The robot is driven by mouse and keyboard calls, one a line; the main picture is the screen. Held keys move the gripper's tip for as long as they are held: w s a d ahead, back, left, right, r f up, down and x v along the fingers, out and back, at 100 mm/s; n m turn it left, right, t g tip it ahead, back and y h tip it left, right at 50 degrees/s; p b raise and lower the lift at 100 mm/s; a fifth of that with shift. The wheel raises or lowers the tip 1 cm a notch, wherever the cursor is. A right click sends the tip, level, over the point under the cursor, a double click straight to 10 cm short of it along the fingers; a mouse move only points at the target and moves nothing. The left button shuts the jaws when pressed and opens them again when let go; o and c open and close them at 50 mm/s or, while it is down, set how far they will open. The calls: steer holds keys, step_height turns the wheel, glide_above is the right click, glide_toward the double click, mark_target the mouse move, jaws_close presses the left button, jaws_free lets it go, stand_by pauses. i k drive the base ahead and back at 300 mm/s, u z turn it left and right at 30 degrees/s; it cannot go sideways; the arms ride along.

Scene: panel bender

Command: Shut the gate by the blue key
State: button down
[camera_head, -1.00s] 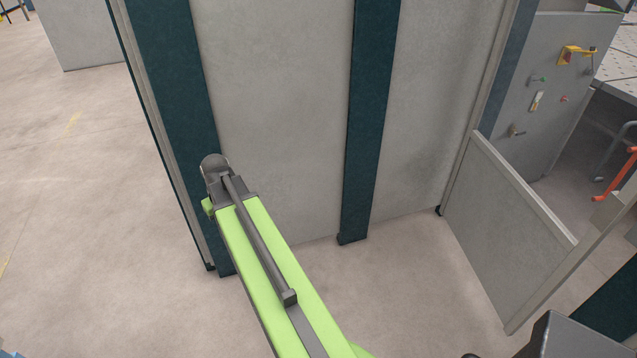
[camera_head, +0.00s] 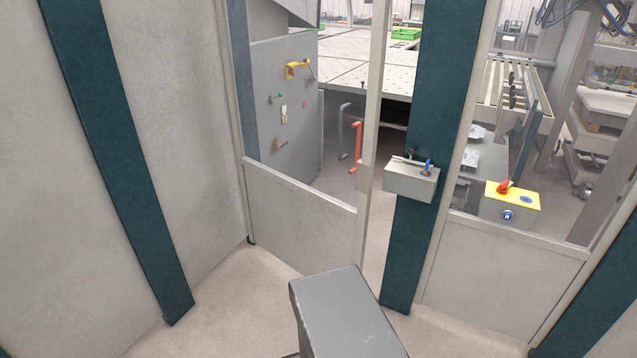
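The gate (camera_head: 300,208) has a grey lower panel and an open or clear upper part in a light metal frame. It stands ajar, with a narrow gap between its right upright and the dark teal post (camera_head: 405,250). A grey lock box (camera_head: 410,184) is on that post. The blue key (camera_head: 428,164) stands upright on top of the box, beside a small dark metal piece. The gate's lower right corner is hidden behind a dark grey block. My gripper is not in view.
A yellow-topped box (camera_head: 511,197) with a red switch and blue button sits right of the post, above a fixed grey panel (camera_head: 500,275). Tall grey fence panels (camera_head: 160,130) stand at left. Beyond the gate are a machine table (camera_head: 365,68) and an orange handle (camera_head: 356,142).

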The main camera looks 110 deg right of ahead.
mark_target(312, 232)
steer(key=u, duration=0.9)
steer(key=k, duration=1.55)
steer(key=z, duration=0.85)
steer(key=i, duration=1)
steer(key=z, duration=0.05)
